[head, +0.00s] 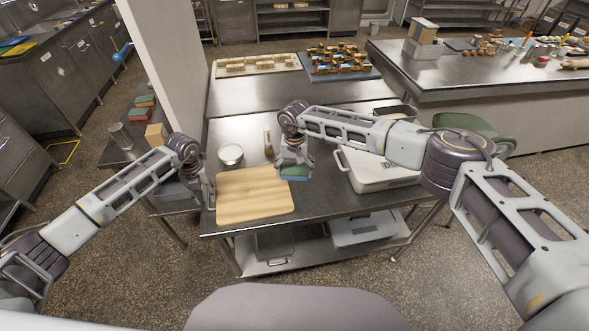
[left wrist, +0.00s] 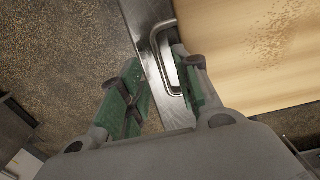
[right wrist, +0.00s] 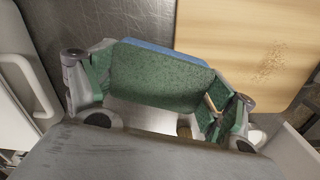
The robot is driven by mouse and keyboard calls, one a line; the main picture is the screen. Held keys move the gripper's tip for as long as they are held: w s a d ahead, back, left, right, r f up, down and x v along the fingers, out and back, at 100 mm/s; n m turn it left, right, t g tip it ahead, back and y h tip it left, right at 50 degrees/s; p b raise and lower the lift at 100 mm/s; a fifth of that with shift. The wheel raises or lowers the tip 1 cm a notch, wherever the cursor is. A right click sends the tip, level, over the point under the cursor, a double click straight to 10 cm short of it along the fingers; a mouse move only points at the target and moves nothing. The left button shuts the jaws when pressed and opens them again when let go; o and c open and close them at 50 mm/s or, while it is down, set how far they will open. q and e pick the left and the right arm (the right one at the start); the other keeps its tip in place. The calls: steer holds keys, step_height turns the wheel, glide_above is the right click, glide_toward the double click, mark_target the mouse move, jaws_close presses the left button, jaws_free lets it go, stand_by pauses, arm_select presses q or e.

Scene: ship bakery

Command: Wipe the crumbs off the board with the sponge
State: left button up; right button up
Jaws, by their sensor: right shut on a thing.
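The wooden board (head: 256,205) lies on the steel table. Crumbs (left wrist: 274,30) are scattered on it in the left wrist view, and a crumb patch (right wrist: 270,62) also shows in the right wrist view. My right gripper (head: 294,172) is shut on the sponge (right wrist: 160,75), green with a blue layer, and holds it just right of the board.
A white bowl (head: 230,154) and a small bottle (head: 268,142) stand behind the board. A white lidded bin (head: 372,172) stands to the right. Trays with food (head: 340,62) lie at the back. The table behind the board is mostly clear.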

arm_select(q)
step_height(320, 180, up, 10)
steer(key=shift+r, duration=0.15)
stand_by(0.4)
arm_select(e)
steer(key=shift+r, duration=0.1)
steer(key=shift+r+p, duration=0.5)
steer(key=shift+r, duration=0.9)
arm_select(q)
steer(key=shift+r, duration=0.5)
steer(key=shift+f, duration=0.1)
arm_select(e)
steer(key=shift+s, duration=0.1)
